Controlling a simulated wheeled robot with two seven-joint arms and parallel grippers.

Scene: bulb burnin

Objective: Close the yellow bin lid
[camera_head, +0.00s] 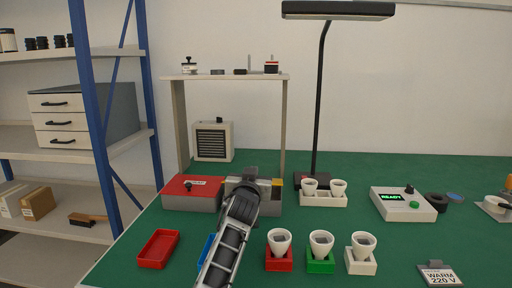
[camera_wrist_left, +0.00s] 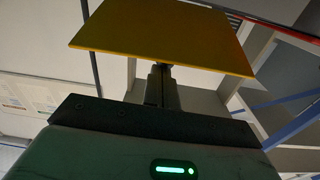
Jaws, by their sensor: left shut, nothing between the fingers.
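The yellow bin is a grey box (camera_head: 270,199) on the green bench, mostly hidden behind my left arm in the head view. A small yellow part of its lid (camera_head: 277,182) shows just right of the gripper. In the left wrist view the yellow lid (camera_wrist_left: 165,35) is a broad flat panel across the top. My left gripper (camera_head: 249,177) is at the bin; its shut, empty fingers (camera_wrist_left: 162,72) reach the lid's near edge in the wrist view. I cannot tell whether they touch it or the lid's exact angle. My right gripper is not in view.
A red-lidded grey bin (camera_head: 192,194) stands just left. A red tray (camera_head: 158,248) and a partly hidden blue tray (camera_head: 207,248) are in front. Several bulbs in coloured holders stand to the right, with a lamp (camera_head: 320,100) and tester (camera_head: 402,204). A raised shelf (camera_head: 225,77) stands behind.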

